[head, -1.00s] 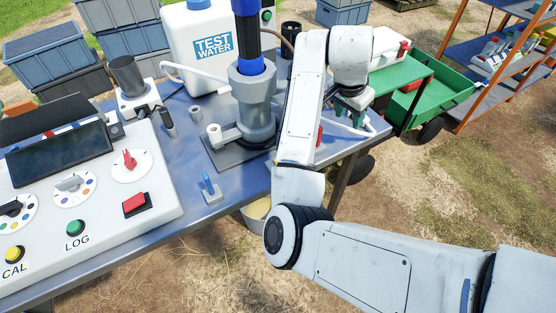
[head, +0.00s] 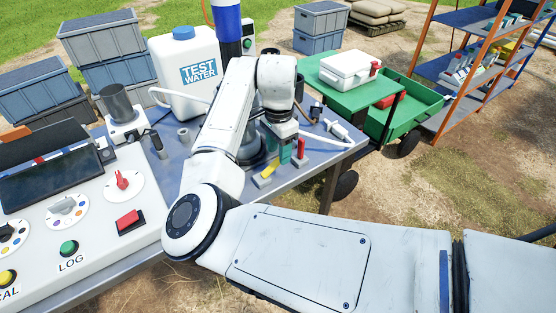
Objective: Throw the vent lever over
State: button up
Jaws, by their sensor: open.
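A small upright red lever (head: 301,148) stands near the right front part of the blue-topped table; no label on it can be read, so I cannot tell for sure that it is the vent lever. My gripper (head: 277,155) points down just left of the red lever, its green fingers apart. A low yellow-topped piece (head: 266,175) lies under and in front of the fingers. I cannot tell whether the fingers touch either piece. My arm hides the table's front middle.
A white console (head: 95,225) with knobs and buttons fills the left. The TEST WATER jug (head: 185,85) and a dark blue column (head: 228,30) stand behind my arm. A white plug-like fitting (head: 338,130) lies at right. A green cart (head: 405,115) stands beyond.

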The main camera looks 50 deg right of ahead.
aim_at(272, 168)
jog(key=shift+f, duration=2.3)
grip_shut()
